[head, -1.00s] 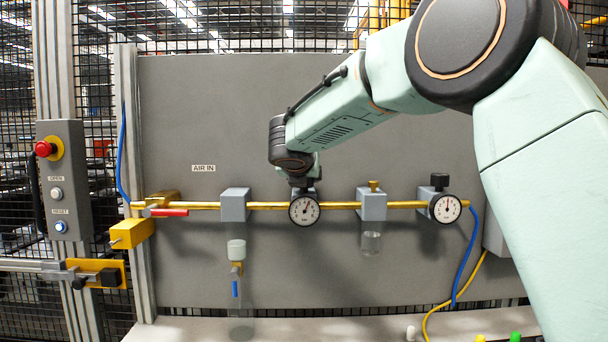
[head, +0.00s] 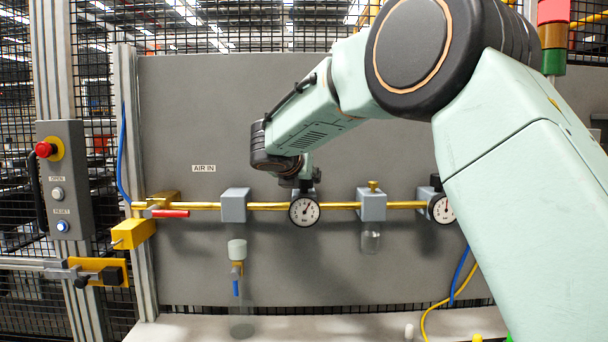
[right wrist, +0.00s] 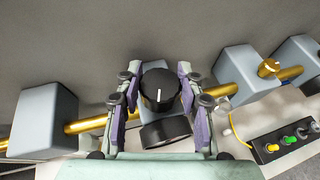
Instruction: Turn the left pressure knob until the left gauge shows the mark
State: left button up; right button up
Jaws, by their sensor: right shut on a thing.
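The left gauge (head: 304,211) is a white round dial on the brass pipe in the head view, its needle pointing up and slightly right; the mark is too small to make out. The left pressure knob (right wrist: 160,90) is black with a white line and sits above that gauge. My right gripper (right wrist: 160,95) is shut on this knob, one finger on each side of it. In the head view, my right arm hides most of the knob. The right gauge (head: 443,208) sits farther right, partly hidden by my arm. My left gripper is not in view.
A red-handled valve (head: 170,213) and a grey block (head: 235,205) lie along the brass pipe (head: 335,205) to the left. Another block (head: 372,206) with a clear bowl is to the right. A button box (right wrist: 290,141) shows at lower right in the wrist view.

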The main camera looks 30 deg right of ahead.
jog(key=shift+f+m+g+h+p, duration=0.25)
jog(key=shift+m+g+h+p, duration=0.75)
jog(key=shift+p, duration=1.15)
jog(key=shift+g, duration=0.3)
jog(key=shift+r+m+g+h+p, duration=0.2)
jog(key=shift+m+g+p, duration=0.6)
jog(key=shift+p, duration=1.05)
jog(key=shift+r+m+g+h+p, duration=0.1)
jog(key=shift+m+g+h+p, duration=0.2)
jog(key=shift+m+g+p, duration=1)
jog(key=shift+r+p, duration=0.1)
jog(key=shift+p, duration=1.45)
jog(key=shift+m+p, duration=0.3)
jog(key=shift+p, duration=0.15)
jog(key=shift+f+g, duration=0.25)
jog(key=shift+g, duration=0.05)
